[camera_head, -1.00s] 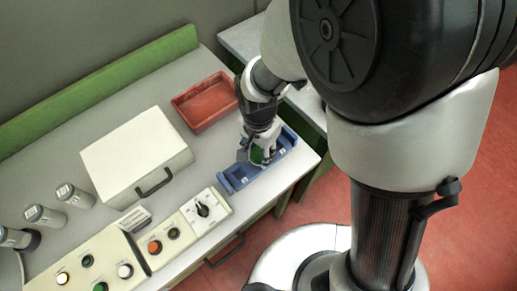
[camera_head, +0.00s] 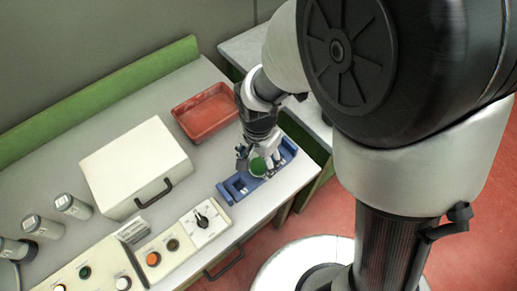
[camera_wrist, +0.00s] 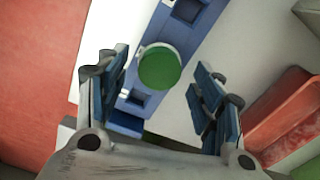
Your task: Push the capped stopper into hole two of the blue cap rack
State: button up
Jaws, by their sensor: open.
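The capped stopper shows its round green cap (camera_head: 258,167) over the middle part of the blue cap rack (camera_head: 234,188). In the wrist view the green cap (camera_wrist: 160,68) covers the hole beneath it, so I cannot tell how deep the stopper sits. Square openings of the rack (camera_wrist: 166,32) show on either side of the cap. My gripper (camera_head: 255,160) is at the rack, right by the stopper. In the wrist view my gripper (camera_wrist: 160,85) has its fingers spread wide on both sides of the cap, with clear gaps.
A red tray (camera_head: 207,113) stands behind the rack. A cream box with a black handle (camera_head: 135,165) stands to the left. A control panel with buttons and a knob (camera_head: 190,230) lies in front of it. Several grey canisters (camera_head: 73,206) stand far left. The table edge is close to the rack.

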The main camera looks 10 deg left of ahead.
aim_at(260, 165)
notch_tip(260, 165, up, 11)
dwell(0.3)
jog(key=s+d+r+n+t, duration=0.1)
jog(key=s+d+r, duration=0.2)
jog(key=d, duration=0.3)
jog(key=s+d+r+n+t, duration=0.2)
jog(key=s+d+r, duration=0.1)
jog(key=d, duration=0.4)
jog(key=s+d+r+n+t, duration=0.1)
jog(key=s+d+r+n, duration=0.1)
jog(key=d, duration=0.5)
notch_tip(260, 165, up, 2)
jog(key=shift+s+d+r+t, duration=0.25)
jog(key=shift+s+t, duration=0.05)
jog(key=shift+s, duration=0.3)
